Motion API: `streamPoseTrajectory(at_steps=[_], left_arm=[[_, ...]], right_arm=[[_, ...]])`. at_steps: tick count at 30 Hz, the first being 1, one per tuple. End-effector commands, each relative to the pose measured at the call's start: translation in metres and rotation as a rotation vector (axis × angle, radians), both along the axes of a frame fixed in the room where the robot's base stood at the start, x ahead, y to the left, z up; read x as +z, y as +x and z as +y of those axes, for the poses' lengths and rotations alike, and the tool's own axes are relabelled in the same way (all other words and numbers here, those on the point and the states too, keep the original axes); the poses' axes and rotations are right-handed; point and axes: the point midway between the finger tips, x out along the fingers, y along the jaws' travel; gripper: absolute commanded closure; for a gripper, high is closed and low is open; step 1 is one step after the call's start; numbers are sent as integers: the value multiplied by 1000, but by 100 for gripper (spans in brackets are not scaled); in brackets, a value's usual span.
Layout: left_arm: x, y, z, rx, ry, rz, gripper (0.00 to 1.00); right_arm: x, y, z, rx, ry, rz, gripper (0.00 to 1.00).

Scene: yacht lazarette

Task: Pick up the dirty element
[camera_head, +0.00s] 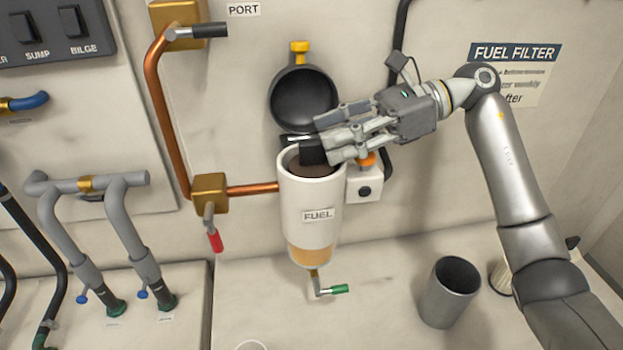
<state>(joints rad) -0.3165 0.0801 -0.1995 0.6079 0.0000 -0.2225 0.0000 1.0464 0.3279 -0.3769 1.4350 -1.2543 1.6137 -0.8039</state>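The white fuel filter housing (310,215), labelled FUEL, is on the wall with its round black lid (303,98) swung up and open. The dark brown top of the dirty element (300,168) shows inside the housing's mouth; the rest is hidden by the walls. My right gripper (306,148) reaches in from the right. Its dark fingertips are over the back of the mouth and cover part of the element. I cannot tell whether they touch the element or how far apart they are. My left gripper is not in view.
A grey open container (448,293) stands on the bench at the lower right. A pale pleated piece (498,277) is partly hidden behind my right arm. A copper pipe (163,115) and a red-handled valve (214,238) are left of the housing. A green-handled drain (337,289) hangs below.

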Motion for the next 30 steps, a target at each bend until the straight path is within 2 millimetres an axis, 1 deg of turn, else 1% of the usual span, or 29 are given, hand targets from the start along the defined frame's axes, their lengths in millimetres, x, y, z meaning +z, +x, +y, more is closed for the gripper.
streamPoseTrajectory(at_steps=[1,3,6,8,11,17,21,26,30], left_arm=[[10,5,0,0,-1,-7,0],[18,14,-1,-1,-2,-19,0],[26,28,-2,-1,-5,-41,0],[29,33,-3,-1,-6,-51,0],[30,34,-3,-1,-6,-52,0],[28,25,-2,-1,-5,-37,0],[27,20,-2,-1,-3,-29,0],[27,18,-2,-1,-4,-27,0],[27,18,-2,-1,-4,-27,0]], right_arm=[[4,-4,7,4,2,2,62],[2,-8,16,3,2,0,62],[-3,-11,29,3,2,1,62],[-6,-12,35,3,3,1,62],[-9,-13,39,0,2,0,62],[-10,-12,40,-1,1,0,62],[-10,-13,39,-1,1,0,79],[-10,-13,39,0,1,0,100],[-10,-13,39,0,1,0,100]])
